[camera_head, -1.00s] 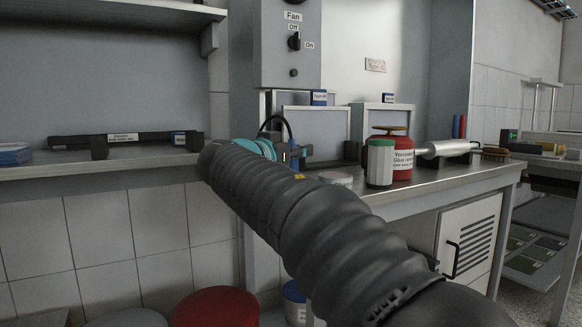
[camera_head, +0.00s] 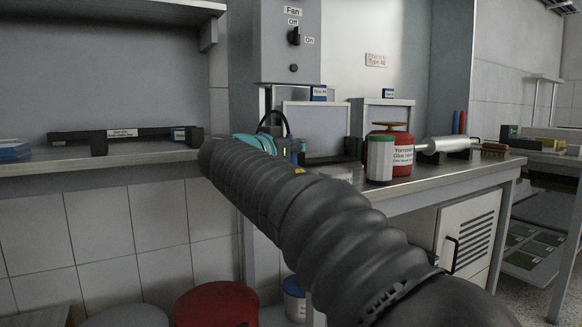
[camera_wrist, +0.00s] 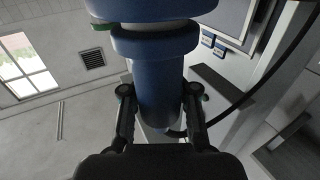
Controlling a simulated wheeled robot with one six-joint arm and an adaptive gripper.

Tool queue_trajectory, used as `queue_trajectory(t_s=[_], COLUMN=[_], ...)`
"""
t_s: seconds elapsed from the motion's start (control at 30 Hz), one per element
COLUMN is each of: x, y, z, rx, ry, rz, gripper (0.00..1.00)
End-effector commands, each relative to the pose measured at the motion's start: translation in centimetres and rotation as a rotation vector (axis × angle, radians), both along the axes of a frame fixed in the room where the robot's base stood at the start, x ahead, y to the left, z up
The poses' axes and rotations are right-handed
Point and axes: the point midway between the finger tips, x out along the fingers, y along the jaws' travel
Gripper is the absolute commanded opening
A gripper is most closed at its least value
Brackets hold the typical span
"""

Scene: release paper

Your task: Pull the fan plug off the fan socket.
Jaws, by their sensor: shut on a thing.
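The fan plug (camera_wrist: 157,88) is a blue cylinder in the middle of the wrist view. My gripper (camera_wrist: 158,96) has a finger on each side of it and is shut on it. A wider blue collar and a larger blue body, which looks like the fan socket (camera_wrist: 155,12), are in line above the plug. I cannot tell whether plug and socket are apart. A black cable (camera_wrist: 264,85) curves to the right from near the plug's lower end. In the head view my arm hides most of the gripper, and the cable (camera_head: 276,116) arches above my wrist.
The fan control box (camera_head: 291,42) is on the wall above. A green-capped white container (camera_head: 380,160) and a red bottle (camera_head: 402,160) stand on the right bench. A shelf (camera_head: 110,158) is at the left. Red stool (camera_head: 215,303) below.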

Motion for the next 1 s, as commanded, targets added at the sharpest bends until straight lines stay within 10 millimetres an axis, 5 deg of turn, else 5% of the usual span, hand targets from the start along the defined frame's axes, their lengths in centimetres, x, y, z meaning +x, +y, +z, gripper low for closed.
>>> queue_trajectory(t_s=[1.0], x=[0.0], y=[-0.1], z=[4.6], rx=[0.002], ry=[-0.003], rz=[-0.001], gripper=[0.0])
